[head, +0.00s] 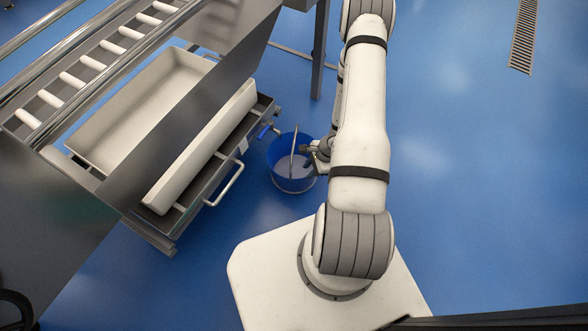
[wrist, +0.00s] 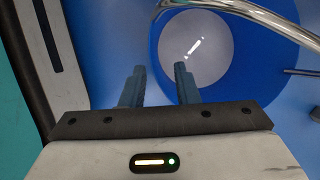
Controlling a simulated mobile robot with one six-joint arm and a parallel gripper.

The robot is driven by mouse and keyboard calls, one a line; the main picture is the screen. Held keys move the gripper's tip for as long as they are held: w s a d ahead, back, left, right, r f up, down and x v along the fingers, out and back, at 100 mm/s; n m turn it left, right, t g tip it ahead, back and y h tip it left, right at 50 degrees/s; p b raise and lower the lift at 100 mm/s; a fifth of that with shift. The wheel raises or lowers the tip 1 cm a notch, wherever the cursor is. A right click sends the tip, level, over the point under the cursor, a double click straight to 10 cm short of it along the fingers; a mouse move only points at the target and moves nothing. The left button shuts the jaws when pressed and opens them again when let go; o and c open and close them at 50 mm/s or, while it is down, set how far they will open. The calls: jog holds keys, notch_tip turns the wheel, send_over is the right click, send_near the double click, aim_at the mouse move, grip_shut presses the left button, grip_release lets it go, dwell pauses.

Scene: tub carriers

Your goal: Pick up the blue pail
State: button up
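The blue pail (head: 282,184) stands upright on the blue floor, just left of my gripper (head: 316,156) in the head view. Its metal handle (head: 294,146) stands up across the opening. In the wrist view, the pail (wrist: 283,62) fills the upper right, with a pale grey inside and the handle (wrist: 262,14) arching over it. My gripper (wrist: 159,69) is open, its two fingers apart with nothing visibly held. The right finger overlaps the pail's near side and the left finger lies outside it. I cannot tell whether either finger touches the pail.
A metal carrier frame with a bar handle (head: 226,185) and a long pale tub (head: 95,141) stands close left of the pail. A roller conveyor (head: 108,47) runs above it. A support leg (head: 320,50) stands behind the pail. Open floor (head: 480,170) lies right of my arm.

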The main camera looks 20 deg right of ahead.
aim_at(303, 178)
jog(key=b+x, duration=0.3)
jog(key=x, duration=0.3)
jog(key=shift+s+a+f, duration=0.15)
jog(key=shift+f, duration=0.15)
grip_shut()
jog(key=shift+r, duration=0.1)
dwell(1.0)
